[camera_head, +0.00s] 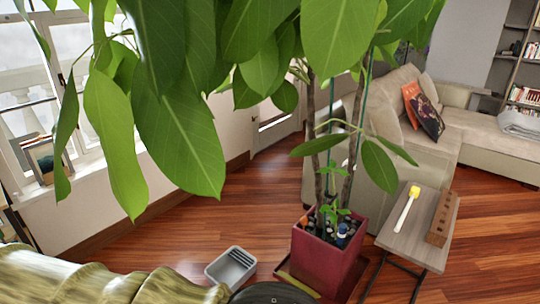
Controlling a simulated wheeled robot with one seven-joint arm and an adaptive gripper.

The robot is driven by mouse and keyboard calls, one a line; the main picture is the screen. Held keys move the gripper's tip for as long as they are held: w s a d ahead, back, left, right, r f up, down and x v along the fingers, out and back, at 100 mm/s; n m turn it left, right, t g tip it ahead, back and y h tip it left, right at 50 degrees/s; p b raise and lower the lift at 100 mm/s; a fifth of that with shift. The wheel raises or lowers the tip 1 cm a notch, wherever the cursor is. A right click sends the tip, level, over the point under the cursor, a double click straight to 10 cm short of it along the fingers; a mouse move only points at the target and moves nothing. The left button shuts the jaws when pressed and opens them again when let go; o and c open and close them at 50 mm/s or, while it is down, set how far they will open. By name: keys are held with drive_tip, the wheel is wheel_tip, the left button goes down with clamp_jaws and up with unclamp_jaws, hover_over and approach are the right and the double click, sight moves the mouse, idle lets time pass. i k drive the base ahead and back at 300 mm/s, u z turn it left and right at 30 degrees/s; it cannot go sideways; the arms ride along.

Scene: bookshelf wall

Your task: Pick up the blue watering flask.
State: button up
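A small blue object (342,230), possibly the blue watering flask, stands among dark stones and small leaves in the dark red square planter (322,268). Its lower part is hidden, and it is too small to make out its shape. A tall plant with thin trunks grows from the same planter, with a stem close to the blue object. My gripper is not clearly visible in this view.
Large leaves (180,130) hang close across the top left. A grey side table (400,237) right of the planter holds a yellow-headed white tool (406,208) and a wooden block (442,218). A grey tub (231,268) is left. Wooden floor (490,255) is clear at right.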

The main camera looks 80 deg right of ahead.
sight(343, 227)
drive_tip(key=k, duration=2.05)
drive_tip(key=z, duration=0.45)
